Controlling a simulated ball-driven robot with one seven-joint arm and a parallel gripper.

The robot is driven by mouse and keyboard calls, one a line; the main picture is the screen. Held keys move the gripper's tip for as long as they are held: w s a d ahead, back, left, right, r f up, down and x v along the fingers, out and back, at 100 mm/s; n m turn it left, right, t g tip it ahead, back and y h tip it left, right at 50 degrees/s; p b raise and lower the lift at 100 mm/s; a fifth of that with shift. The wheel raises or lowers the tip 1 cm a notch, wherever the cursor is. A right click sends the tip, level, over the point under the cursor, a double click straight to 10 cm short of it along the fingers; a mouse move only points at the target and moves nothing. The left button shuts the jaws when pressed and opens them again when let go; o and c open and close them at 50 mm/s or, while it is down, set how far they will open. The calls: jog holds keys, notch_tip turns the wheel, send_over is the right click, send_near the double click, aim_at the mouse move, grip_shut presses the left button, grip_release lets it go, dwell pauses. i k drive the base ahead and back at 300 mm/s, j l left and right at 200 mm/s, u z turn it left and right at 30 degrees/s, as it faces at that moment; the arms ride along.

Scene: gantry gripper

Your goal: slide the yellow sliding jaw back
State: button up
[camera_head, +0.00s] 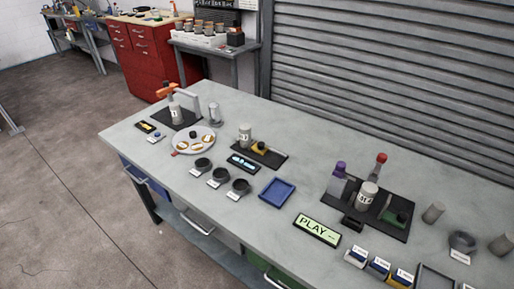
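The yellow sliding jaw (260,148) is a small yellow block with a dark knob on top. It sits on a black base plate (272,159) near the middle of the grey workbench. A pale cylinder with a label (245,136) stands upright on the same plate, just left of the jaw. The jaw is close beside the cylinder; I cannot tell whether they touch. My gripper is not in view.
The workbench (225,110) also holds an orange-and-grey device (185,97) at left, a round tray (194,140), several dark cups, a blue tray (277,192), a green PLAY display (317,230) and a second black fixture plate (385,228) at right. A shutter stands behind.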

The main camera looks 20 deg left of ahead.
aim_at(259, 147)
jog(key=i+j+u, duration=0.2)
jog(key=i+u, duration=0.55)
jog(key=i+l+u, duration=0.1)
jog(key=i+u, duration=0.25)
jog(key=i, duration=0.15)
